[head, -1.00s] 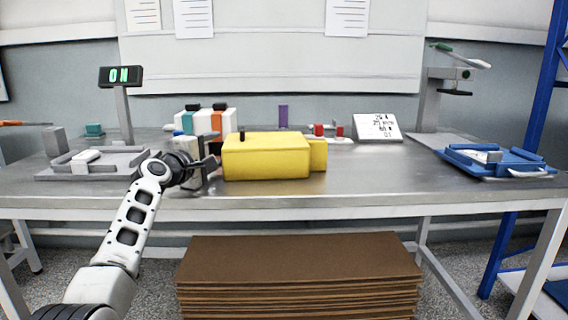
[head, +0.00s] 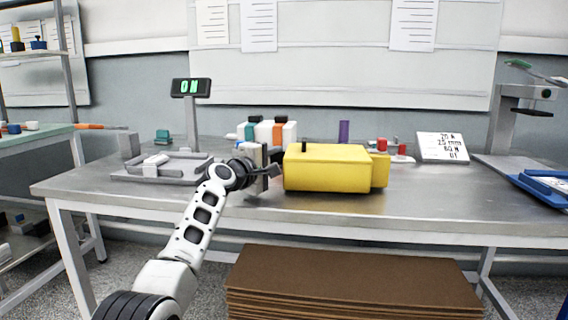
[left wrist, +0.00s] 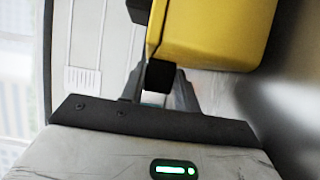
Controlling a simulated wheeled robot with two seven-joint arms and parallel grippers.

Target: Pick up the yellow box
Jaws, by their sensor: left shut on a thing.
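The yellow box (head: 330,170) is at the middle of the metal table in the head view, with a small black piece on top. Its yellow corner (left wrist: 215,30) fills the upper middle of the left wrist view. My left gripper (head: 274,172) is at the box's left end, shut on it. In the left wrist view the fingers (left wrist: 160,88) close around a black part at the box's near end. I cannot tell whether the box is clear of the tabletop. A smaller yellow piece (head: 381,170) shows behind its right end. My right gripper is not in view.
A grey fixture (head: 150,173) and an ON display (head: 191,88) stand left. White containers (head: 264,132) stand behind my gripper. A sign (head: 442,147) and a blue tray (head: 530,192) are right. Brown sheets (head: 350,275) are stacked below. The table front is clear.

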